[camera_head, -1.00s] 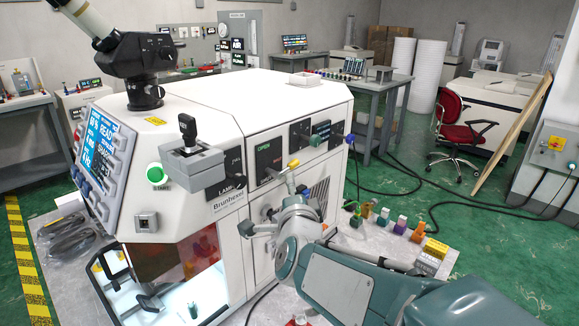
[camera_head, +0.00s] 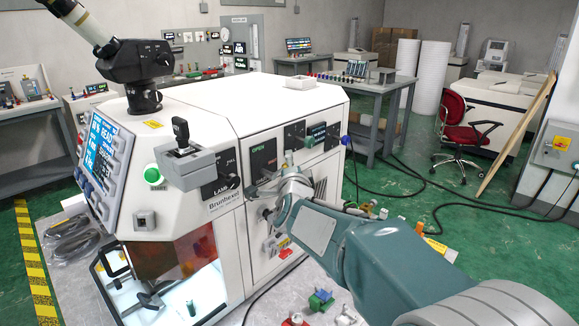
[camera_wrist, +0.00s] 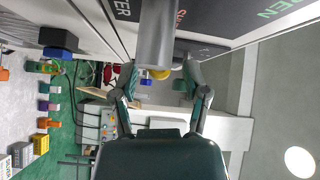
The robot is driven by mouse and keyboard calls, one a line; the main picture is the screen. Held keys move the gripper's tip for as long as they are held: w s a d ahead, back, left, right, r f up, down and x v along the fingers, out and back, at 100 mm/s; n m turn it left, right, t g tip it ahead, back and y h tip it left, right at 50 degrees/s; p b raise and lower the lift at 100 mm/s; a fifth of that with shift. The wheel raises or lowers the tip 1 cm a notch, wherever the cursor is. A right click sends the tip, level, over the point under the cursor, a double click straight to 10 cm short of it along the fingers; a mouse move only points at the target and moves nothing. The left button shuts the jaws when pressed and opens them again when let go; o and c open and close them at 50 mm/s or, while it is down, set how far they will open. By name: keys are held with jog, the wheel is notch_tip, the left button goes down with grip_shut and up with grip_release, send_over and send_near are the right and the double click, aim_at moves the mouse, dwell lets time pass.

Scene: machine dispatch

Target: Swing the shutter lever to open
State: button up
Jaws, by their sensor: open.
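My gripper (camera_wrist: 160,82) is open, with one finger on each side of the lever's end. I cannot tell whether either finger touches it. The lever's panel (camera_wrist: 240,14) has dark labels, one reading OPEN. In the head view the OPEN label (camera_head: 263,151) is on the side of the white machine (camera_head: 250,110). My wrist and arm cover much of the lever there.
Other dark panels and a blue knob (camera_head: 346,140) are to the right along the same side. Small coloured parts (camera_head: 320,300) lie on the bench below. A red chair (camera_head: 462,135) stands farther back.

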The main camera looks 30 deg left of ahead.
jog(key=shift+a+f, duration=0.2)
jog(key=shift+a, duration=0.3)
jog(key=c, duration=0.7)
jog(key=shift+s+a+f, duration=0.1)
jog(key=shift+a, duration=0.2)
grip_shut()
jog(key=shift+d, duration=0.1)
